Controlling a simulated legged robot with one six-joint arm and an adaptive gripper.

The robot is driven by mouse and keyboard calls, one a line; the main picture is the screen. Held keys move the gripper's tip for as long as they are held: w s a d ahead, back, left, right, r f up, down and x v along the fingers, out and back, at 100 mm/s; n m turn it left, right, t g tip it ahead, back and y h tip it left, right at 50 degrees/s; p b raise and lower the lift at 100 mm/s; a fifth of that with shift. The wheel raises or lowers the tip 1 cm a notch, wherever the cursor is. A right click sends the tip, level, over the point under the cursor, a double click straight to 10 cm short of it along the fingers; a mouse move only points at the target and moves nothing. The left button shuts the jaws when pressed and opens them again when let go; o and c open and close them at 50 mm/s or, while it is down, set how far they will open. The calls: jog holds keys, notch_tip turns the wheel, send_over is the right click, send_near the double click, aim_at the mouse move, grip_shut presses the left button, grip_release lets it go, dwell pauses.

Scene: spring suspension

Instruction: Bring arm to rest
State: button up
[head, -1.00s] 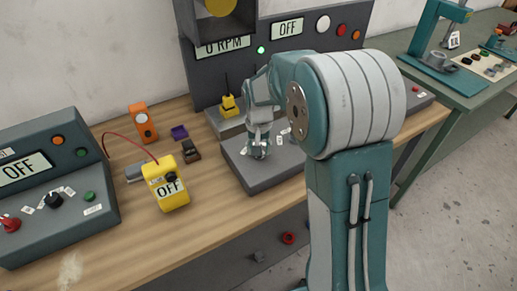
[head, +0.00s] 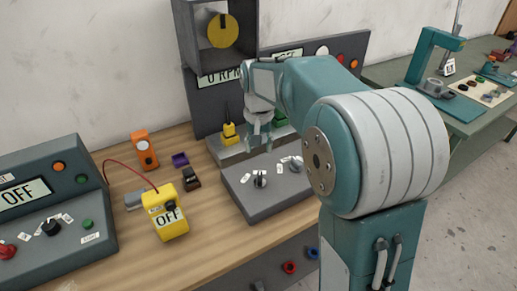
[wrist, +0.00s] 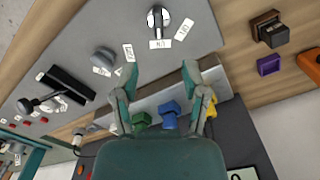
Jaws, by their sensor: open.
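My arm rises at the right of the head view and reaches over the wooden bench. My gripper (head: 258,140) hangs above the grey control box (head: 262,203), near its back edge. In the wrist view my gripper (wrist: 160,80) has its two fingers spread apart, with nothing between them. The box carries a dark knob (head: 260,179) and a second knob (head: 296,164), both clear of the fingers. In the wrist view the knob with labels (wrist: 158,18) lies beyond the fingertips.
A yellow meter (head: 166,212) reading OFF and an orange device (head: 144,151) stand left on the bench. A grey OFF console (head: 60,200) is at far left. A green side table (head: 470,120) stands at right.

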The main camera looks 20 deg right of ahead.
jog(key=shift+s, duration=0.1)
jog(key=s+r+n+t, duration=0.1)
jog(key=s+r+t, duration=0.1)
jog(key=s, duration=1)
jog(key=s+r+n+t, duration=0.2)
jog(key=s+t, duration=0.1)
jog(key=s, duration=0.9)
jog(key=shift+s+d+t, duration=0.15)
jog(key=shift+s+t, duration=0.15)
jog(key=shift+s, duration=0.05)
